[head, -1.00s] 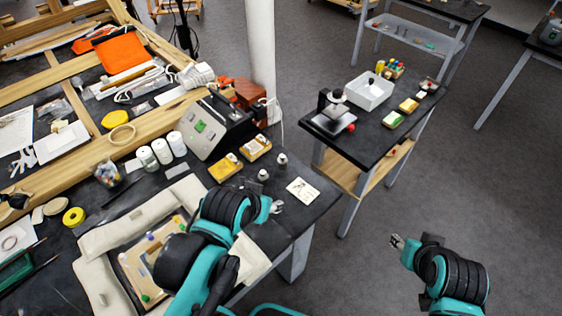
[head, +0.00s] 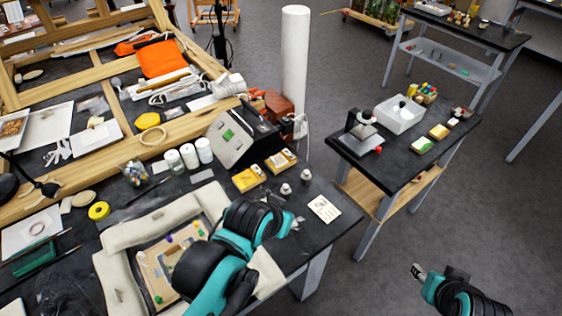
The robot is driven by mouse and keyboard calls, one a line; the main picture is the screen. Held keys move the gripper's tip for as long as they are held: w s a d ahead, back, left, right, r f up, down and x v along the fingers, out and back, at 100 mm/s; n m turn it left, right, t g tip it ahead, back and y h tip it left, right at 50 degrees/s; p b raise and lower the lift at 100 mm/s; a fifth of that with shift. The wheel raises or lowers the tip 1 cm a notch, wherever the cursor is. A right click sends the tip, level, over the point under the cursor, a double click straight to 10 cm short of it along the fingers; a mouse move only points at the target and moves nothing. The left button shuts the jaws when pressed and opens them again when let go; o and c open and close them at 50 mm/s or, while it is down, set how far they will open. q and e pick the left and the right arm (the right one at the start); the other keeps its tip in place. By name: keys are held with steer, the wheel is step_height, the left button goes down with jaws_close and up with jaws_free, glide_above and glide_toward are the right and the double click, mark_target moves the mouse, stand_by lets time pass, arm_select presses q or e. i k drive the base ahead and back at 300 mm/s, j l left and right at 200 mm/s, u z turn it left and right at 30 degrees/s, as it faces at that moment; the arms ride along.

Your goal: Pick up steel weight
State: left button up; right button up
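Two small steel weights stand upright on the dark tabletop, a nearer one (head: 286,189) and a farther one (head: 306,175). My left gripper (head: 298,223) is over the table's right part, just nearer than the weights and apart from them. Its fingers are small and partly behind my arm, so I cannot tell whether they are open. My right gripper (head: 417,270) is over the floor at the lower right, away from both tables. Its finger gap is too small to read.
A white printed card (head: 324,209) lies right of the weights. Yellow boxes (head: 248,179) and a grey device (head: 236,139) stand behind left. A padded frame (head: 126,238) surrounds a painted panel (head: 160,290). A side table (head: 398,165) stands at the right, across a floor gap.

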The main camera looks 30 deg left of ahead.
mark_target(306, 177)
steer(key=i+l+u, duration=0.45)
steer(key=l+u, duration=0.2)
steer(key=i+l+u, duration=0.15)
steer(key=l+u, duration=0.15)
